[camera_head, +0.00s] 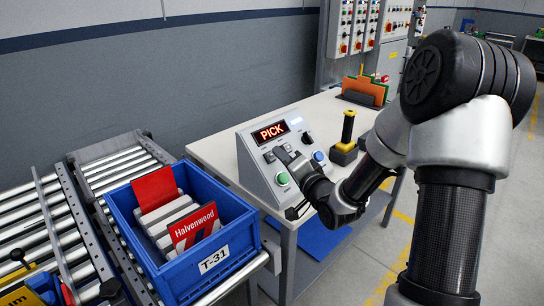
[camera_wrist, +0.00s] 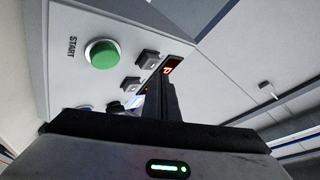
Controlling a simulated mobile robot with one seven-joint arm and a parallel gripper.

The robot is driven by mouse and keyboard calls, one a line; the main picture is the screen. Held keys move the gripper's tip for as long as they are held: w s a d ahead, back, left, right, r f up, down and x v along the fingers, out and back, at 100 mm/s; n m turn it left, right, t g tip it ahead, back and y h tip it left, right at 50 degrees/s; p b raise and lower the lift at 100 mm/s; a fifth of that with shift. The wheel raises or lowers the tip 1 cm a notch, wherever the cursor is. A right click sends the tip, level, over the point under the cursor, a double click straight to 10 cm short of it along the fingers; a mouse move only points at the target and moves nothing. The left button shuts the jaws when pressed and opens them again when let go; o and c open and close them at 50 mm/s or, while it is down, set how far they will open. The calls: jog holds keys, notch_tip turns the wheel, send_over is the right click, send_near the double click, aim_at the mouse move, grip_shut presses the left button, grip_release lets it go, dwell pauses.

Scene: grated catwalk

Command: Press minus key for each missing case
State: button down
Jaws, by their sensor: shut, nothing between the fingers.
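A grey sloped control box (camera_head: 262,178) stands on the table, with a red display (camera_head: 270,132) reading "PICK". Below the display are small square keys (camera_head: 269,157); their marks are too small to read. In the wrist view two grey keys (camera_wrist: 148,58) sit beside the green START button (camera_wrist: 102,54). My gripper (camera_head: 290,157) is shut and empty, its tips close over the key row; I cannot tell whether they touch. The shut fingers (camera_wrist: 160,88) partly hide the panel. A blue tote (camera_head: 228,248) labelled T-31 holds several whitish cases (camera_head: 167,213) and a red "Halvenwood" card (camera_head: 194,226).
The tote stands on a roller conveyor (camera_head: 118,165) left of the table (camera_head: 222,150). A black and yellow joystick-like device (camera_head: 346,140) stands right of the box. An orange-and-green folder rack (camera_head: 364,90) is at the back. A blue button (camera_head: 319,156) is on the panel's right.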

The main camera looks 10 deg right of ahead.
jog(key=shift+f, duration=0.1)
dwell(0.3)
jog(key=shift+w+a+f+b, duration=0.15)
jog(key=shift+w+f+b, duration=0.1)
jog(key=shift+b, duration=0.1)
jog(key=shift+w+a+f+b, duration=0.4)
jog(key=shift+f+b, duration=0.15)
jog(key=shift+b, duration=0.05)
dwell(1.1)
jog(key=shift+r, duration=0.1)
jog(key=shift+s+d+r+p, duration=0.55)
jog(key=shift+s+r+p, duration=0.15)
jog(key=shift+r+p, duration=0.1)
jog(key=shift+r, duration=0.1)
jog(key=s+d+r+p, duration=0.2)
jog(key=r+p, duration=0.1)
jog(key=shift+s+r, duration=0.15)
jog(key=shift+s, duration=0.25)
